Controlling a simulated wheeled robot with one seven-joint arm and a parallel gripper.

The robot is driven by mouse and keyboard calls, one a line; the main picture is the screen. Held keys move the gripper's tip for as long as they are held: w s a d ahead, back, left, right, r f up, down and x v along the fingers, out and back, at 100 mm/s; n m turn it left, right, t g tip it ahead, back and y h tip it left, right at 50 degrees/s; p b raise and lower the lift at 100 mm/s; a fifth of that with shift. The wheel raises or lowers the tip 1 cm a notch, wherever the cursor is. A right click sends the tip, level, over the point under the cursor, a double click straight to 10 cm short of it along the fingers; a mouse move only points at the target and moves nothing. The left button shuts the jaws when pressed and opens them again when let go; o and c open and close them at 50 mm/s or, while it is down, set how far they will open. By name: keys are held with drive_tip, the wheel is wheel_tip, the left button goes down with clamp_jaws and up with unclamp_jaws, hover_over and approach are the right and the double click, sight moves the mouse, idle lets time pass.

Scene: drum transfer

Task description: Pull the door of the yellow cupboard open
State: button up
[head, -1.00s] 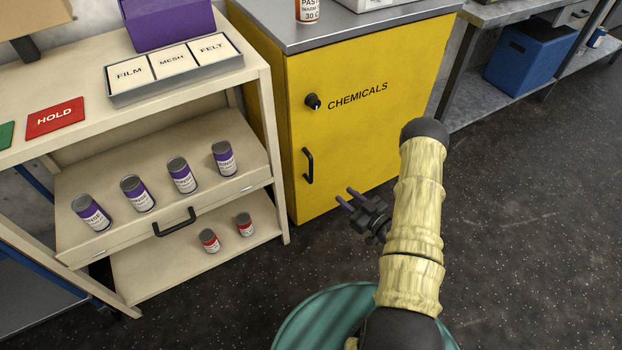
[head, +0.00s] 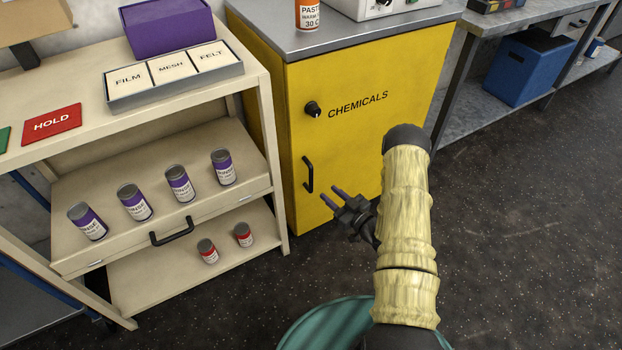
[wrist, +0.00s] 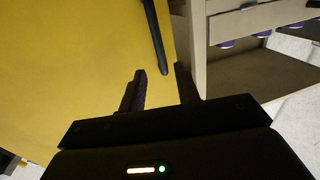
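My gripper (head: 329,195) is open and empty, just right of and below the handle in the head view. The fingers appear apart from the handle.
A cream shelf unit (head: 262,110) with an open drawer (head: 210,205) of purple cans stands close left of the cupboard. A green round object (head: 320,325) is below my arm. A blue bin (head: 525,68) sits under the right bench. The floor in front of the door is mostly clear.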

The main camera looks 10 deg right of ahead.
drive_tip(key=b, duration=0.2)
hover_over(311, 191)
drive_tip(key=shift+w+d, duration=0.1)
drive_tip(key=shift+w, duration=0.35)
clamp_jaws()
